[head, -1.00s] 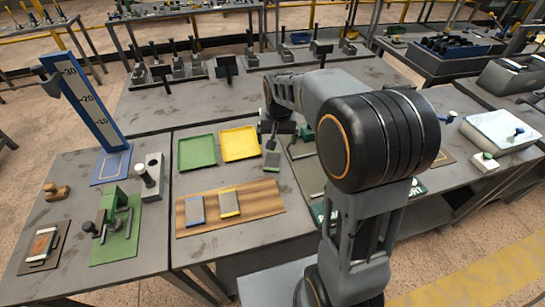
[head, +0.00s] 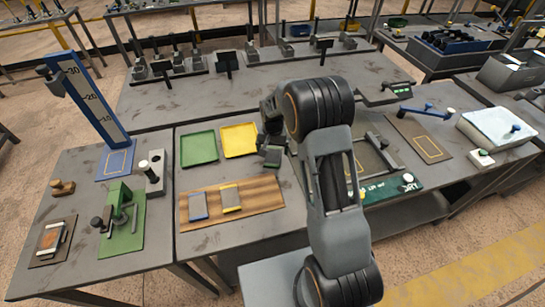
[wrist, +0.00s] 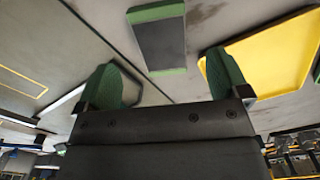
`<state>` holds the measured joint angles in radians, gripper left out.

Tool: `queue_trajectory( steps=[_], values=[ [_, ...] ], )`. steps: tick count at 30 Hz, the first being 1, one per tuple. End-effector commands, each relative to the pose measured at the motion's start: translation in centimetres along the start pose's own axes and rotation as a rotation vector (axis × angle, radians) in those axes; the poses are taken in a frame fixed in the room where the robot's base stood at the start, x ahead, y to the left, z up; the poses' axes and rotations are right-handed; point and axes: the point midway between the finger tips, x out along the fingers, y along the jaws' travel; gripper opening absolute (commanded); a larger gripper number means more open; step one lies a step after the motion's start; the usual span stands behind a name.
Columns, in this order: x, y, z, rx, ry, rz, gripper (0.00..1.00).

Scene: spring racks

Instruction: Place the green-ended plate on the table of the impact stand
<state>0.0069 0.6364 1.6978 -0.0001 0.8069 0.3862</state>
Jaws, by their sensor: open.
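The green-ended plate (wrist: 158,40), dark grey with a green strip at each end, lies on the grey table. In the wrist view it is beyond and between my fingertips, apart from them. It also shows, partly hidden, just below my gripper in the head view (head: 272,157). My gripper (wrist: 165,78) is open and empty, its green-padded fingers wide apart. In the head view my gripper (head: 271,138) is right of the yellow tray. A blue upright stand (head: 88,100) with a number scale, seemingly the impact stand, is at left. Its blue base (head: 115,165) has a yellow outline and looks bare.
A green tray (head: 198,149) and a yellow tray (head: 239,140) lie left of my gripper. A wooden board (head: 263,196) holds a blue-ended plate (head: 198,206) and a yellow-ended plate (head: 230,198). A green fixture (head: 125,235) stands at front left. My arm hides part of the right bench.

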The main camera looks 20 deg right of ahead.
Motion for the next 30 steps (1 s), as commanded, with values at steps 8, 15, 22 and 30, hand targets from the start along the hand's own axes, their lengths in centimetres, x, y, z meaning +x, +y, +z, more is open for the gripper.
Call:
queue_trajectory(
  steps=[8, 15, 22, 30],
  values=[
    [2.7, -0.1, 0.0, 0.000, -0.005, 0.002, 0.94],
    [5.1, -0.1, -0.1, 0.000, -0.002, 0.001, 0.94],
    [5.3, -0.1, -0.1, 0.000, 0.000, 0.000, 0.94],
    [5.3, -0.1, -0.1, 0.000, 0.000, 0.000, 0.72]
  ],
)
